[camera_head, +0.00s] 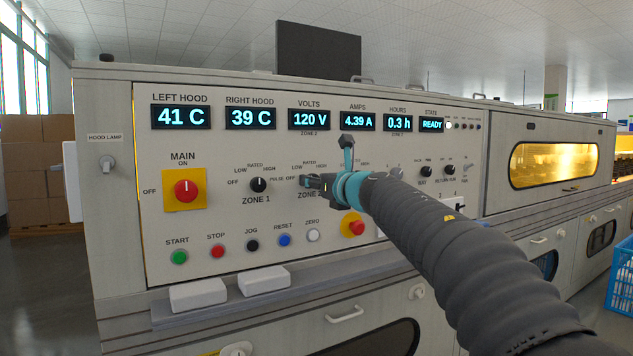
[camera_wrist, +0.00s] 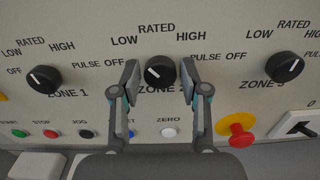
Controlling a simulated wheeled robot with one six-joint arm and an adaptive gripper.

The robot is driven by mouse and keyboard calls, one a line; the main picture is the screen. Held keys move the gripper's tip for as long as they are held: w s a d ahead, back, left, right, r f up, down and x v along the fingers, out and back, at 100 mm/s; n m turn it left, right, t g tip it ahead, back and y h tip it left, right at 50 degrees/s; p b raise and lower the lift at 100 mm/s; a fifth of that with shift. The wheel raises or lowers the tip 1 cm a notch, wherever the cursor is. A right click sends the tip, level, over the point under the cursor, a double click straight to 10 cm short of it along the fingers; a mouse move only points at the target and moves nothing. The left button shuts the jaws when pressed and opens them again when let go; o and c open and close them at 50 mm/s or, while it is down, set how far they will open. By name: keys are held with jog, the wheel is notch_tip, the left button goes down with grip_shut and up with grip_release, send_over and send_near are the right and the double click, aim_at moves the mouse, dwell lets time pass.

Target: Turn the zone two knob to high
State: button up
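The zone two knob (camera_wrist: 160,71) is a round black knob with a white pointer line, in the middle of the wrist view. Its line slants toward the upper left, on the side of LOW; HIGH is printed at its upper right. My gripper (camera_wrist: 158,78) is open, one finger on each side of the knob, with a narrow gap visible on both sides. I cannot tell how far the fingertips are from the panel. In the head view, my gripper (camera_head: 320,185) is at the ZONE 2 label and hides the knob.
The zone one knob (camera_wrist: 44,79) is to the left and the zone three knob (camera_wrist: 285,66) to the right. A red mushroom button (camera_wrist: 240,135) on yellow sits below right. Push buttons (camera_head: 217,251) line the lower panel.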

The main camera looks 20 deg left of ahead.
grip_shut()
jog(key=shift+r+m+p, duration=0.1)
jog(key=shift+m+p, duration=0.2)
jog(key=shift+w+d+m+p, duration=0.1)
jog(key=shift+m+p, duration=5.35)
jog(key=shift+m, duration=2.15)
jog(key=shift+f, duration=0.2)
